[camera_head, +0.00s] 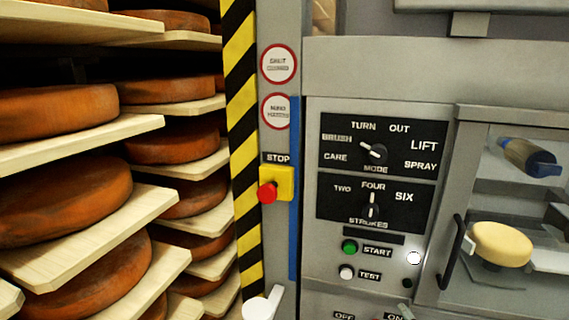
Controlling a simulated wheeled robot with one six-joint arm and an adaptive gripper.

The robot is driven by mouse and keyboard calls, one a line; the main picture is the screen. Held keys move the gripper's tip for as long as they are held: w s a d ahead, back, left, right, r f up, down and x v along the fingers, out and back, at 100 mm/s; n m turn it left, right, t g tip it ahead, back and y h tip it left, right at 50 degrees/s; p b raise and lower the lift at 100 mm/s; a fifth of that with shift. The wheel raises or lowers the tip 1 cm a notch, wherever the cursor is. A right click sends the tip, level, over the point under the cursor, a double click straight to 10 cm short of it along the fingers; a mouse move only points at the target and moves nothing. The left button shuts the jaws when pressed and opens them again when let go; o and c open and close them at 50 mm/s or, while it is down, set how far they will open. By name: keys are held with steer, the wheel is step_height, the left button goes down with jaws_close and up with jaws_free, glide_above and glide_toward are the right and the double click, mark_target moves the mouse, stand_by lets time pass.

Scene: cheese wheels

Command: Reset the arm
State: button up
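My arm and my gripper cannot be made out in the head view, so their pose is hidden. The view shows a grey machine panel (380,80) with a mode knob (375,152) whose white pointer is turned towards BRUSH. Below it, the strokes knob (371,210) points up at FOUR. A green START button (349,247) and a white TEST button (346,272) sit under the knobs.
Wooden shelves (95,140) with several orange-brown cheese wheels (65,200) fill the left. A striped post (240,130) and a red stop button (267,192) stand beside them. Behind the right window lie a pale yellow wheel (499,244) and a brush-like tool (527,157).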

steer(key=s+f+m+g, duration=0.1)
steer(key=s+f+m, duration=0.3)
steer(key=s+f, duration=0.7)
steer(key=s+f+m+g, duration=0.1)
steer(key=s+f+m, duration=0.2)
steer(key=s+f, duration=0.8)
steer(key=s+a+r+m, duration=0.1)
steer(key=s+r, duration=0.3)
steer(key=s, duration=1.1)
steer(key=shift+m+g, duration=0.3)
steer(key=shift+m, duration=0.5)
